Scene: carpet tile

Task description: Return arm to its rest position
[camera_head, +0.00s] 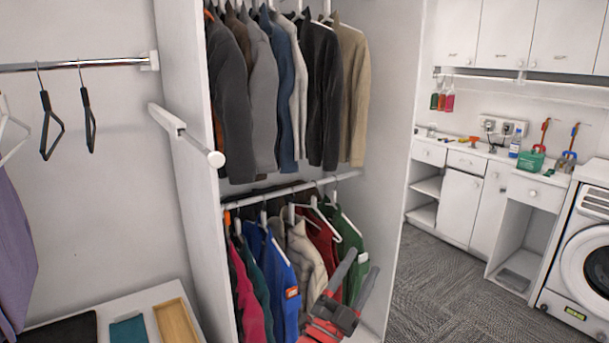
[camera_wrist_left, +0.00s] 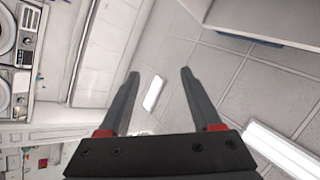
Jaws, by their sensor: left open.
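My left gripper (camera_head: 361,266) shows at the lower middle of the head view, with grey fingers and red parts. It points up and is in front of the lower row of hanging clothes, near a green jacket (camera_head: 350,245) and a cream one (camera_head: 305,252). In the left wrist view its two fingers (camera_wrist_left: 160,73) are spread apart with nothing between them. Behind them that view shows a tiled ceiling (camera_wrist_left: 215,62) and a lit panel. My right gripper is in neither view.
The wardrobe has an upper row of clothes and a lower rail (camera_head: 285,191). A white bar (camera_head: 190,138) juts from its left panel. A shelf with a wooden tray (camera_head: 176,322) is at lower left. A washing machine (camera_head: 585,255) stands at right. Carpet (camera_head: 440,290) between is clear.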

